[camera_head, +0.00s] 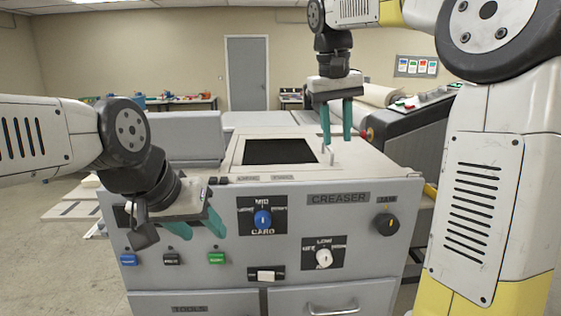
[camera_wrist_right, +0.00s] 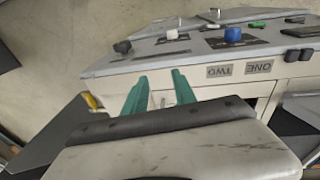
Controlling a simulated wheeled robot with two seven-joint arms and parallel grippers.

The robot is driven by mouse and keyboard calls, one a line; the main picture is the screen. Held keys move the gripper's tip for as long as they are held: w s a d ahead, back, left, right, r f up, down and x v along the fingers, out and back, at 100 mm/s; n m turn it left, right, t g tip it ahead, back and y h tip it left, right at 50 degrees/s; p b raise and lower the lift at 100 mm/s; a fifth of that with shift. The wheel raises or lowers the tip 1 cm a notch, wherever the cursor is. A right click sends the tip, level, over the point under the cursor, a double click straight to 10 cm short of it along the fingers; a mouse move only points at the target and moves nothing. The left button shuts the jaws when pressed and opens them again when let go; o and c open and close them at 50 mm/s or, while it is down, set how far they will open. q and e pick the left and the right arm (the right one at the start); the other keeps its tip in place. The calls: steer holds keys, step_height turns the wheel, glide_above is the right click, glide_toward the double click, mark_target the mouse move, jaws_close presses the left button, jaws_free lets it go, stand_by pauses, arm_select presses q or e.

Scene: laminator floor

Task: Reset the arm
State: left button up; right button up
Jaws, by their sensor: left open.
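My left gripper (camera_head: 200,232) has teal fingers spread apart and empty. It hangs in front of the left part of the creaser's control panel, near the green button (camera_head: 217,258).
The panel holds a blue knob (camera_head: 263,218), a white knob (camera_head: 323,258), a black knob (camera_head: 386,224) and a white switch (camera_head: 266,275). A dark machine with a roll (camera_head: 383,95) stands behind at right. A grey door (camera_head: 247,73) is at the back. Open floor (camera_head: 60,260) lies at left.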

steer(key=s+f+t+y, duration=0.2)
steer(key=s+f, duration=0.4)
steer(key=s, duration=0.3)
steer(key=s+d+f+t+y, duration=0.1)
steer(key=s+f+t, duration=0.1)
steer(key=s+f, duration=0.4)
steer(key=s, duration=0.4)
steer(key=shift+s+d+f+m+t+y, duration=0.15)
steer(key=shift+d+f+m+t+y, duration=0.05)
steer(key=shift+f+m+t+y, duration=0.2)
